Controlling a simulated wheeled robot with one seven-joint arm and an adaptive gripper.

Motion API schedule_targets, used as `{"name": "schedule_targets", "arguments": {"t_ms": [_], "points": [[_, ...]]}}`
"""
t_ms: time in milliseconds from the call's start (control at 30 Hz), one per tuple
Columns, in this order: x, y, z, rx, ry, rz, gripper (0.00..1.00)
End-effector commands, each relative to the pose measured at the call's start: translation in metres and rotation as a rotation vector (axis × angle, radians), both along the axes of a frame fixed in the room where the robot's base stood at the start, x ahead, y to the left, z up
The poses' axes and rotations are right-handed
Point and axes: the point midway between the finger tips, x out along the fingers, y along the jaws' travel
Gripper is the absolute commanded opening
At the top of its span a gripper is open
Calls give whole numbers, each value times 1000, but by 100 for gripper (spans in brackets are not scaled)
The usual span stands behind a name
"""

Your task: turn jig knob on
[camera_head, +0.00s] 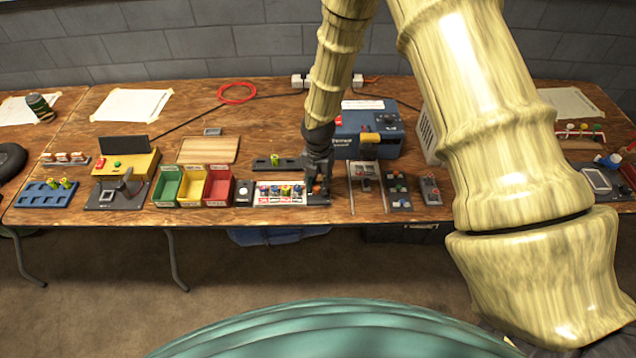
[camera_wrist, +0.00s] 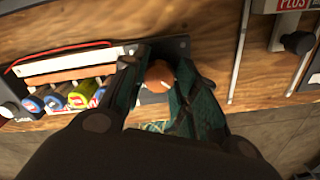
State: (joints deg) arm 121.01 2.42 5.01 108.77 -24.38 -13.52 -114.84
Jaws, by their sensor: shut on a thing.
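The jig (camera_head: 267,191) is a flat dark-framed fixture near the table's front edge, with a row of coloured battery-like cylinders in it. It also shows in the wrist view, where the cylinders (camera_wrist: 73,97) lie side by side. An orange-brown round knob (camera_wrist: 158,76) sits on the dark plate at the jig's right end. My gripper (camera_wrist: 160,85) points down over this end, its two dark fingers shut on the knob from both sides. In the head view my gripper (camera_head: 317,190) hides most of the knob. Which way the knob is turned cannot be told.
A blue charger box (camera_head: 352,140) stands behind and right of my gripper. Green, yellow and red bins (camera_head: 190,187) stand to the left. Metal rails (camera_head: 368,185) and a dark button panel (camera_head: 397,190) lie close on the right. A dark tray (camera_head: 270,163) lies behind the jig.

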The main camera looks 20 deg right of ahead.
Motion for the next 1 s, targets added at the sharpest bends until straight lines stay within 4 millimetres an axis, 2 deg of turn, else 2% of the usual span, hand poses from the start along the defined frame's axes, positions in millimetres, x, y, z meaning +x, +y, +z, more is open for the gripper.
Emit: {"name": "schedule_targets", "arguments": {"t_ms": [1000], "points": [[-3, -1, 0, -1, 0, -964, 6]]}}
